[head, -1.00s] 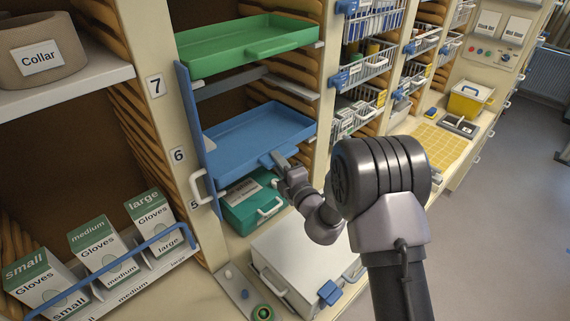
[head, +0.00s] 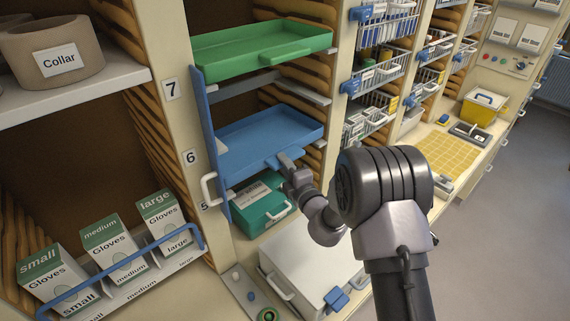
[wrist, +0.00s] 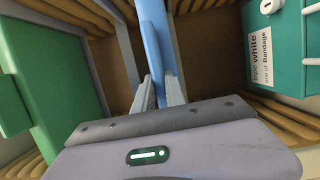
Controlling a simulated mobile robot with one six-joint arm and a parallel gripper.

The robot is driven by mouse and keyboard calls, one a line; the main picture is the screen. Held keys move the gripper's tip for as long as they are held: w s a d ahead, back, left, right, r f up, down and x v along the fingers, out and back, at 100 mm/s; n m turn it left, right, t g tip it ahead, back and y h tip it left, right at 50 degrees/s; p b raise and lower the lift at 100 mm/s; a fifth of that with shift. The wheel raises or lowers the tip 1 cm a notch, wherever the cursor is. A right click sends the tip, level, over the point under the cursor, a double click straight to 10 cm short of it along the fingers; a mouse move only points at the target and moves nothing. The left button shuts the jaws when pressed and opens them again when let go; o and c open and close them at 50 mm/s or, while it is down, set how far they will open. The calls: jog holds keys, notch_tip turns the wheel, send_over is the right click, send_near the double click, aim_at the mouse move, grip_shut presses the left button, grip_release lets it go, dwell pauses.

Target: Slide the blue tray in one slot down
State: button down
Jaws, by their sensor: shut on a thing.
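The blue tray (head: 268,138) is level in the open cabinet bay, beside the label 6 (head: 190,157), part way out with its front lip toward me. My gripper (head: 288,165) is shut on the handle at its front edge. In the wrist view the blue tray (wrist: 158,40) shows edge-on between my gripper's two fingers (wrist: 160,95). The green tray (head: 262,50) is above it, near the label 7 (head: 171,89), with a gap between them. My fingertips are partly hidden in the head view.
A teal box (head: 263,203) sits just below the blue tray. A blue door panel (head: 208,130) with a white handle stands open at the bay's left edge. Wire baskets (head: 385,70) are to the right. A white case (head: 310,262) stands below.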

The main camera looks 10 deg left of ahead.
jog(key=shift+f+b, duration=0.65)
jog(key=shift+f, duration=0.3)
jog(key=c, duration=1.3)
grip_release()
jog(key=shift+c, duration=0.2)
jog(key=shift+o, duration=0.2)
jog(key=shift+s+d, duration=0.1)
jog(key=b+v, duration=0.2)
jog(key=v, duration=1.5)
